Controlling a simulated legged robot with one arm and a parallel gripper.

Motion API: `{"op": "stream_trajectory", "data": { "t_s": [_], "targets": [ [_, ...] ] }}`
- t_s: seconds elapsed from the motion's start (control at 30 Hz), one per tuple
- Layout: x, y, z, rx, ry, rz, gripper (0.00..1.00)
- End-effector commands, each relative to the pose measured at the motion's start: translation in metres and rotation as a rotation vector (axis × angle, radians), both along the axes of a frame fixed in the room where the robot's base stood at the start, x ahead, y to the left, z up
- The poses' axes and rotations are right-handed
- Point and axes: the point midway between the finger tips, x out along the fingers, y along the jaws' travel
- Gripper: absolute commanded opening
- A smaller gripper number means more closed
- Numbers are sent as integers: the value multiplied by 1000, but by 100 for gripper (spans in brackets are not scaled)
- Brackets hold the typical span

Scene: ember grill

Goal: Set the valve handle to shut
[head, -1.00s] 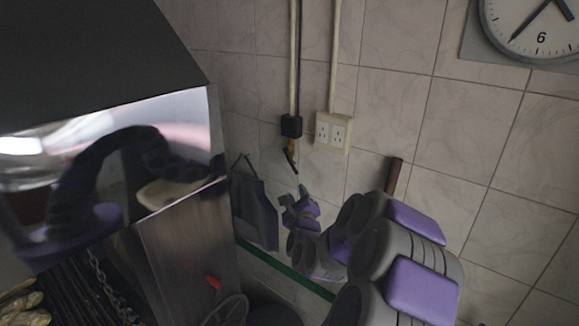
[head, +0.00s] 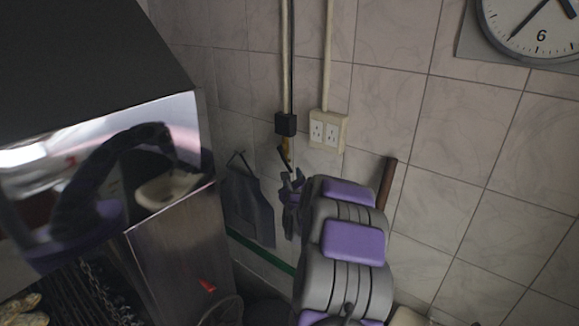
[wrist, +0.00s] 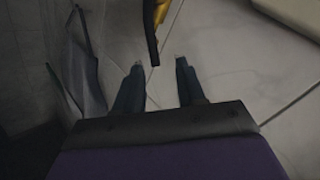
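The valve has a brass-yellow body (wrist: 162,10) and a dark lever handle (wrist: 151,38), at the top of the wrist view. In the head view the handle (head: 284,158) slants down to the right below a black box on the wall pipe. My gripper (wrist: 159,64) is open, with two dark fingers apart and nothing clamped. In the wrist view the handle's lower end shows between the fingertips, closer to the left one; I cannot tell whether they touch. In the head view my gripper (head: 291,190) is just below the handle, partly hidden by my arm.
A double socket (head: 327,130) is right of the valve. A dark apron (head: 248,205) hangs at left. A steel hood (head: 175,250) and grill fill the left side. A wooden handle (head: 386,183) stands behind my arm. A clock (head: 530,25) is upper right.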

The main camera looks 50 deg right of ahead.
Motion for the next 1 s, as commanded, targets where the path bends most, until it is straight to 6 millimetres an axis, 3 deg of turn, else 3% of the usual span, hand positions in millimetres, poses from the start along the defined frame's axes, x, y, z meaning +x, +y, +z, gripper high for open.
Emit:
{"op": "stream_trajectory", "data": {
  "t_s": [0.27, 0.5, 0.73, 0.93, 1.0],
  "targets": [
    [31, -7, 8, -18, 0, 5, 39],
    [46, -29, 5, -11, 2, 3, 39],
    [51, -46, 1, -3, -2, 4, 39],
    [51, -40, 4, -7, -3, 4, 39],
    [51, -37, 5, -9, -2, 4, 34]
  ]
}}
